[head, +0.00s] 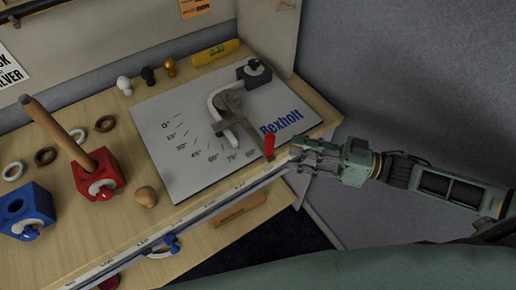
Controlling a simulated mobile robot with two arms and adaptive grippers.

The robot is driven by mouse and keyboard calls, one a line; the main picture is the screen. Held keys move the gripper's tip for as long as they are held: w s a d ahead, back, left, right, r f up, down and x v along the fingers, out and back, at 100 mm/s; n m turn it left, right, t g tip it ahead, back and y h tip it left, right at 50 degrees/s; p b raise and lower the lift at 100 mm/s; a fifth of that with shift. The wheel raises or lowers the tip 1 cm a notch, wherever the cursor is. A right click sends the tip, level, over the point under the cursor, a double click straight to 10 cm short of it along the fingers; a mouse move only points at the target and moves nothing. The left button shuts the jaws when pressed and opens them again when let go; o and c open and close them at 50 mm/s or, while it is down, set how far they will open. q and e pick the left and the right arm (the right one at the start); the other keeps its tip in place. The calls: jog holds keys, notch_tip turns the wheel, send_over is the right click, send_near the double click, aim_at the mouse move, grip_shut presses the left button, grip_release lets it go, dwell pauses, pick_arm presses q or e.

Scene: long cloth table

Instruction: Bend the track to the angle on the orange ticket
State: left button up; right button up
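A white angle board (180,165) lies on the table, marked with degree lines and "Rexholt". On it sits a bending tool (235,112) with a pale curved piece (214,98), a dark block (254,73) and a lever ending in a red handle (269,146). I cannot tell for certain which part is the track. Orange ticket-like labels (196,6) show at the top edge, cut off and unreadable. My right gripper (294,157) is just right of the red handle, at the table's front edge, fingers apart and seemingly empty. My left gripper is out of view.
A red block (99,176) with a wooden handle and a blue block (25,212) stand at left, among several rings. A yellow level (215,53) and small knobs (148,75) lie behind the board. A marked rail (180,222) runs along the front edge.

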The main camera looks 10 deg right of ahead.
aim_at(269, 143)
jog(key=shift+n, duration=0.8)
jog(key=p+x, duration=0.2)
jog(key=x, duration=0.5)
jog(key=shift+a, duration=0.15)
jog(key=shift+w+a, duration=0.15)
jog(key=shift+a, duration=0.1)
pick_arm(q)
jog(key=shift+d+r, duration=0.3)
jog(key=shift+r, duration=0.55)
pick_arm(e)
jog(key=shift+a, duration=0.1)
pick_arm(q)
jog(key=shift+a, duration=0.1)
pick_arm(e)
jog(key=shift+c, duration=0.3)
grip_shut()
